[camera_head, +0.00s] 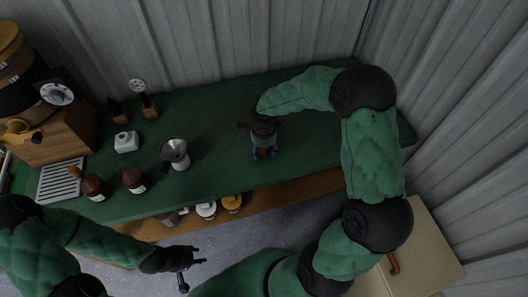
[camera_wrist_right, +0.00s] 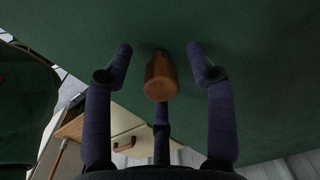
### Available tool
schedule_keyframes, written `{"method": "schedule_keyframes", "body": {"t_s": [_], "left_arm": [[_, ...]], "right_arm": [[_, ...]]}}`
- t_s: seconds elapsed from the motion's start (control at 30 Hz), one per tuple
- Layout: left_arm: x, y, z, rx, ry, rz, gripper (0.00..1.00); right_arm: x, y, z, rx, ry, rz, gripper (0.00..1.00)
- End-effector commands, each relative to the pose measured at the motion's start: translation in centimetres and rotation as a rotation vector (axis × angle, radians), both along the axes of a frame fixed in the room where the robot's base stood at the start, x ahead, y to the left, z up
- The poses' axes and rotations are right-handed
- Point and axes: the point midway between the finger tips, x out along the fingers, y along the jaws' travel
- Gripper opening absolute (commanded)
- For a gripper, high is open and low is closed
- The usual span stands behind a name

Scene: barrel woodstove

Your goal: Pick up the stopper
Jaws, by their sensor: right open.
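The stopper (camera_wrist_right: 160,78) is a small brown, wooden-looking piece on the green table. In the right wrist view it sits between the spread fingers of my right gripper (camera_wrist_right: 159,50), with gaps to the left and right fingers. I cannot tell whether the third finger behind it touches it. In the head view my right gripper (camera_head: 265,154) points down over the table near its front edge and mostly hides the stopper. My left gripper (camera_head: 190,264) hangs empty in front of the table, its fingers apart.
A lower shelf (camera_head: 275,195) holds cups. Corrugated walls stand behind and right.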

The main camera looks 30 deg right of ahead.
Motion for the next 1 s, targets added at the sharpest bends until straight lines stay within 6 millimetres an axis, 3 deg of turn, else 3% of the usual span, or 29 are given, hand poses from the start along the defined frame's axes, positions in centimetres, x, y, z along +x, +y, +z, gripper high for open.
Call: {"method": "schedule_keyframes", "body": {"t_s": [0.13, 0.3, 0.73, 1.0], "left_arm": [[0.0, 0.0, 0.1, 0.0, 0.0, 0.0, 0.4], [0.0, 0.0, 0.1, 0.0, 0.0, 0.0, 0.4], [0.0, 0.0, 0.2, 0.0, 0.0, 0.0, 0.4], [0.0, 0.0, 1.4, 0.0, 0.0, 0.0, 0.4]], "right_arm": [[0.0, 0.0, 0.1, 0.0, -0.001, 0.0, 0.56], [0.0, 0.0, 0.2, -0.001, -0.002, 0.0, 0.12], [0.1, 0.0, 0.4, -0.001, -0.002, 0.0, 0.12], [0.1, 0.0, 3.3, -0.002, -0.005, -0.001, 0.12]]}}
